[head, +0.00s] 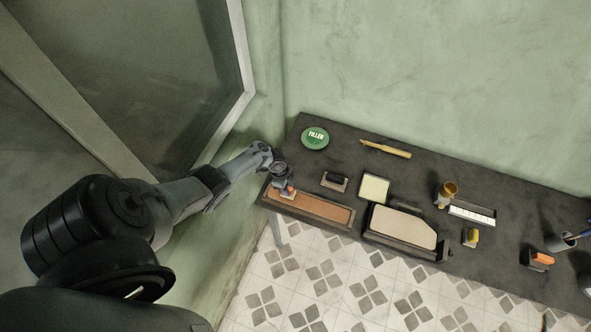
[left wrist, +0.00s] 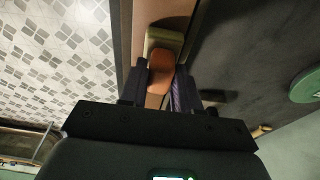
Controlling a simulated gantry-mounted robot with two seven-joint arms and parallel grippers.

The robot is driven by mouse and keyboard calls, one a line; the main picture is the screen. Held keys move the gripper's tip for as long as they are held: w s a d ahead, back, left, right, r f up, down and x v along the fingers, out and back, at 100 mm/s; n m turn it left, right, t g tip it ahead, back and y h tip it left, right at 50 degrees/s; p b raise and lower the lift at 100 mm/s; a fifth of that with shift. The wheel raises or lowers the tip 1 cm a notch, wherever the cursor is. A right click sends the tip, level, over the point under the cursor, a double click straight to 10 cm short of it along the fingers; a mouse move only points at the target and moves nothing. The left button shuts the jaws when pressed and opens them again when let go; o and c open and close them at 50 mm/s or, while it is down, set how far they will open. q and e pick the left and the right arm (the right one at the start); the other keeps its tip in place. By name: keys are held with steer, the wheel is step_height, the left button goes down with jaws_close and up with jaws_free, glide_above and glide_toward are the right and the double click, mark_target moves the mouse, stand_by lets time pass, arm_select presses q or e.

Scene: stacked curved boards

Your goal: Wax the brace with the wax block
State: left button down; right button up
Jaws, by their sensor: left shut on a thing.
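My left gripper (head: 285,182) is at the left end of the bench. It is shut on a block with a rounded orange-brown grip, which I take to be the wax block (head: 289,192). In the left wrist view the fingers (left wrist: 160,88) close around the grip, and the block's pale yellowish base (left wrist: 165,37) shows beyond them. The held block is over the left end of a long brown strip in a dark frame, possibly the brace (head: 318,208). I cannot tell whether it touches the strip. My right gripper is not in view.
On the dark bench are a green filler tin (head: 315,138), a yellow-handled tool (head: 386,149), a dark-topped block (head: 335,181), a pale yellow pad (head: 374,188) and a tan curved board (head: 403,226). Small tools and an orange block (head: 542,258) lie to the right. A wall stands behind.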

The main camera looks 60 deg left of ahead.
mark_target(294, 194)
arm_select(q)
steer(key=shift+w+d+f, duration=0.15)
steer(key=shift+w+d, duration=0.7)
steer(key=shift+d, duration=0.2)
steer(key=shift+d, duration=0.15)
steer(key=shift+w+d, duration=0.45)
steer(key=shift+d, duration=0.2)
steer(key=shift+w+d, duration=0.45)
steer(key=shift+d, duration=0.15)
steer(key=shift+w+d, duration=0.1)
steer(key=shift+w, duration=0.05)
steer(key=shift+w+d+r+b, duration=0.2)
steer(key=shift+w+d+b, duration=0.1)
steer(key=shift+w+d, duration=0.8)
steer(key=shift+s+d, duration=0.1)
steer(key=shift+w+d+f+b, duration=0.2)
steer(key=shift+w+d+b, duration=0.3)
steer(key=shift+w+d, duration=0.6)
